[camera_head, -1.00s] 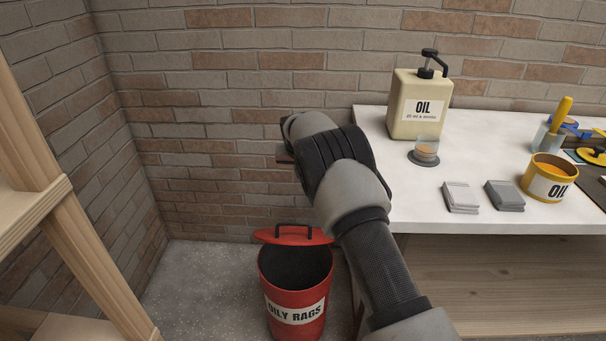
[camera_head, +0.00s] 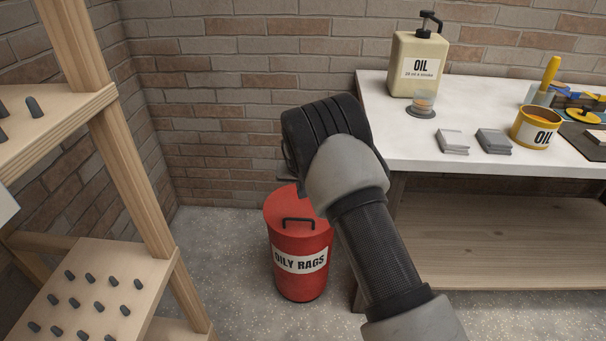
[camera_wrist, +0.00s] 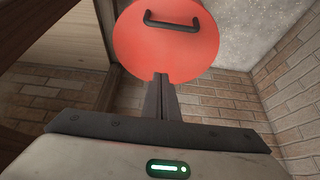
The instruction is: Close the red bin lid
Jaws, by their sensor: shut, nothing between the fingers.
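The red bin (camera_head: 300,265), labelled "OILY RAGS", stands on the floor to the left of the workbench. Its red lid (camera_head: 285,208) lies down over the top, with a black handle toward the front. In the wrist view the lid (camera_wrist: 165,45) is a full red disc with its black handle at the far side. My gripper (camera_wrist: 163,82) is shut and empty, its fingertips at the near edge of the lid. I cannot tell whether they touch it. In the head view my arm hides the gripper's fingers and part of the lid's right side.
A white-topped workbench (camera_head: 400,145) on the right holds an oil dispenser (camera_head: 418,62), a yellow oil can (camera_head: 537,127) and two grey stacks. A wooden rack (camera_head: 105,290) with small dark pegs stands on the left. Brick walls close off the back. Floor is free around the bin.

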